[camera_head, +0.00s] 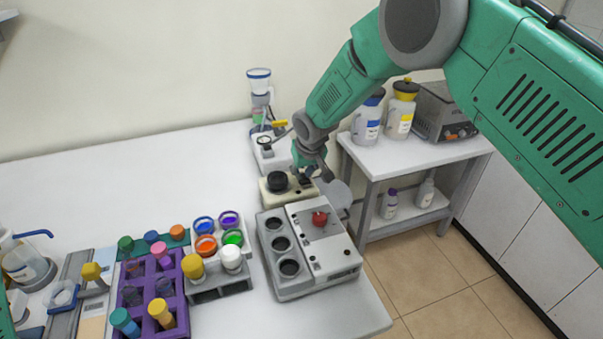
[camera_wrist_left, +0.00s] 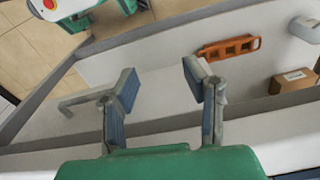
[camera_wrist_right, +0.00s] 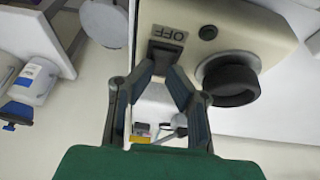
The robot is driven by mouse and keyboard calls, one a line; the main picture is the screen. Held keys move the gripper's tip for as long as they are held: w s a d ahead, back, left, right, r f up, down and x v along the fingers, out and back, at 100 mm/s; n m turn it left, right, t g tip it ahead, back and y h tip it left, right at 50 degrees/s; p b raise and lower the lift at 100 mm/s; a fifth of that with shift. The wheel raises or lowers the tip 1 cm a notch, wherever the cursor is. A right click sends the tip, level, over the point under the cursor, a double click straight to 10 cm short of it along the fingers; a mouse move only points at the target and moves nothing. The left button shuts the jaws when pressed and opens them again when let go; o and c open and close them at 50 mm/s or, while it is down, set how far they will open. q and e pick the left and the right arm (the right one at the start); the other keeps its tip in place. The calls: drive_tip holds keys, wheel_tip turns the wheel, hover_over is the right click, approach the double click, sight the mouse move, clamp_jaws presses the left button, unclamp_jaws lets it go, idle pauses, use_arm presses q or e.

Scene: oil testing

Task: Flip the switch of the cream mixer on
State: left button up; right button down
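The cream mixer (camera_head: 268,196) stands on the white table in the head view, a cream box with a black round cup (camera_head: 277,181). In the right wrist view the mixer (camera_wrist_right: 258,22) shows its black cup (camera_wrist_right: 232,82) and a dark switch (camera_wrist_right: 164,53) under an OFF label. My right gripper (camera_head: 306,172) is at the mixer's right end. In the right wrist view its fingertips (camera_wrist_right: 160,68) are close to the switch, with a narrow gap between them; contact cannot be told. My left gripper (camera_wrist_left: 159,72) is open and empty, away from the mixer.
A purple rack (camera_head: 130,292) and colored cups (camera_head: 206,245) are on the left. A side table (camera_head: 420,151) with bottles is at right.

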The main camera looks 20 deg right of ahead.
drive_tip(key=shift+s+a+f, duration=0.1)
drive_tip(key=shift+a+f, duration=0.1)
drive_tip(key=shift+a, duration=0.35)
drive_tip(key=shift+d+f, duration=0.1)
drive_tip(key=shift+d, duration=0.35)
drive_tip(key=shift+d+f+g, duration=0.1)
drive_tip(key=shift+d+g, duration=0.2)
drive_tip(key=shift+d, duration=0.15)
drive_tip(key=shift+g, duration=0.3)
drive_tip(key=shift+w+a+g+b, duration=0.2)
drive_tip(key=shift+a+g+b, duration=0.25)
drive_tip(key=shift+a+g, duration=0.2)
drive_tip(key=shift+d+g, duration=0.25)
drive_tip(key=shift+d, duration=0.15)
drive_tip(key=c, duration=1.4)
unclamp_jaws()
drive_tip(key=shift+a+f, duration=0.1)
drive_tip(key=shift+o, duration=0.2)
drive_tip(key=shift+w+a, duration=0.1)
drive_tip(key=shift+w, duration=0.15)
